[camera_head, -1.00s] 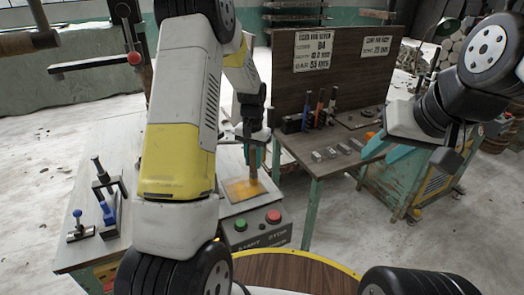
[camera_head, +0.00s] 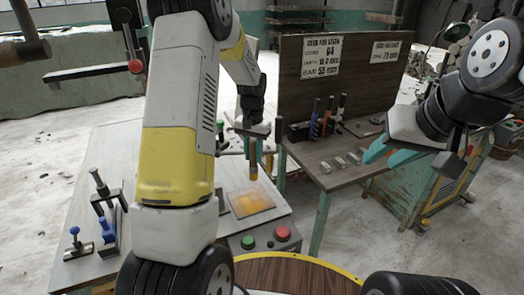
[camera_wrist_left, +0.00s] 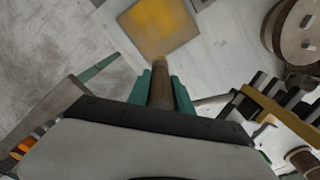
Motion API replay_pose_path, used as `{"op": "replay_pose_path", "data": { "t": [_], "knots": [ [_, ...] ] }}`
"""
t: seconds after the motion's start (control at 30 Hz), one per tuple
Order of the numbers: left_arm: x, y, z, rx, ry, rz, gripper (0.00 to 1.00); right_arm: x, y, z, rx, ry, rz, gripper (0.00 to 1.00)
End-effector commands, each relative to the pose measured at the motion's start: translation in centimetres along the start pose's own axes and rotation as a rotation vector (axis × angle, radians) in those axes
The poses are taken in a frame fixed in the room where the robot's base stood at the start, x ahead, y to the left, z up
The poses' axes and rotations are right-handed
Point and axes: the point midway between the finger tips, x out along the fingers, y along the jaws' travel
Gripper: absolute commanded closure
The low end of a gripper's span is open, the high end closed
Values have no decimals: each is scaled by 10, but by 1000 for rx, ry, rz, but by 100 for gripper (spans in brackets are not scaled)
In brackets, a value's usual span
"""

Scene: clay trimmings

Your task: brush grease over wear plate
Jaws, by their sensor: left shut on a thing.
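The wear plate (camera_head: 236,212) is a square on the white bench, with yellow-orange grease over much of its face. It also shows at the top of the left wrist view (camera_wrist_left: 185,38). My left gripper (camera_head: 256,145) is shut on the brown handle of the brush (camera_head: 253,170), which points down. In the left wrist view the teal fingers clasp the brush (camera_wrist_left: 160,88), whose tip overlaps the plate's near edge. Whether the tip touches the plate cannot be told. My right gripper (camera_head: 390,157) is open and empty, right of the dark side table.
A control box with a green button (camera_head: 247,242) and red button (camera_head: 282,233) is in front of the plate. Toggle clamps (camera_head: 104,205) stand at the bench's left. The side table (camera_head: 335,178) holds upright tools and small metal blocks before a signboard (camera_head: 330,90).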

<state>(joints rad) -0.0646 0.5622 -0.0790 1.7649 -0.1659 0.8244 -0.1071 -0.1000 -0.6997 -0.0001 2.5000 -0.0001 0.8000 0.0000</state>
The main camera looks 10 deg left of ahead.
Motion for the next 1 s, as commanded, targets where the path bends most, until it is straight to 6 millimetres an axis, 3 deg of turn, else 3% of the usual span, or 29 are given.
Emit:
{"op": "replay_pose_path", "data": {
  "t": [0.5, 1.0],
  "knots": [
    [-45, 2, 6, -1, 3, 0, 100, 0, 0, 0, 0, 0, 0, 64],
    [-46, 2, 7, -1, 1, 0, 100, 0, 0, 0, 0, 0, 0, 64]
  ]
}}
